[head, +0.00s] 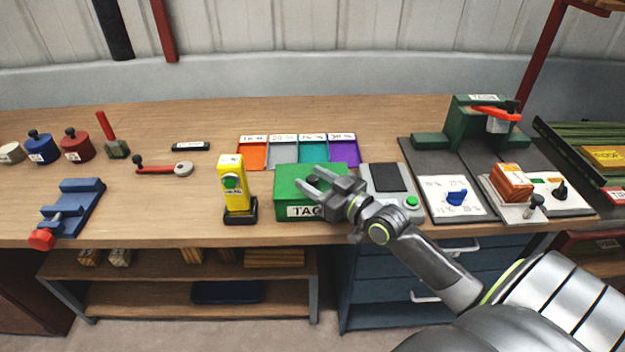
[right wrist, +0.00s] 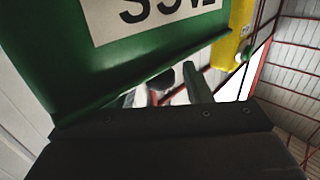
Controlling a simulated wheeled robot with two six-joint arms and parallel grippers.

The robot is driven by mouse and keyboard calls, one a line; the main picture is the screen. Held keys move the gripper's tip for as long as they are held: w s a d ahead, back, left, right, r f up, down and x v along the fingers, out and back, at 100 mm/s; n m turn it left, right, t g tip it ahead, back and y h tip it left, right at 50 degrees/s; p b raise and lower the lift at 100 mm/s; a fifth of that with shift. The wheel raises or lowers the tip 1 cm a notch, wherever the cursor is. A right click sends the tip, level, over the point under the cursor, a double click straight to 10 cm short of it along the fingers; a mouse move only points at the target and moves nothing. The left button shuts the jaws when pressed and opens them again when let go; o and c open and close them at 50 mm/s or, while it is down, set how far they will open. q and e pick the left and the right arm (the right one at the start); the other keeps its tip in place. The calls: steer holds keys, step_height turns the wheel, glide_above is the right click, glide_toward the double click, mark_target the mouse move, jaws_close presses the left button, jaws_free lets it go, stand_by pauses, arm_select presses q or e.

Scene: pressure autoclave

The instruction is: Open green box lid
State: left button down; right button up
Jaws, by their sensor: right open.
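The green box (head: 290,188) with a white "TAG" label stands near the front edge of the workbench, and its lid looks shut in the head view. My right gripper (head: 318,182) is open, with its fingers over the right part of the box's top and front. It hides part of the label. In the right wrist view the green box (right wrist: 70,60) and its label are very close and fill the upper left. I cannot tell whether a finger touches the lid. My left gripper is not in view.
A yellow device (head: 235,185) stands just left of the box. A grey panel with a green button (head: 411,202) is to the right. Coloured trays (head: 285,152) lie behind. A blue vise (head: 80,200) is at the far left. The bench between vise and yellow device is fairly clear.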

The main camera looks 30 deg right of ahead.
steer(key=shift+w+a, duration=0.1)
steer(key=shift+w, duration=0.25)
steer(key=shift+c, duration=0.2)
jaws_close()
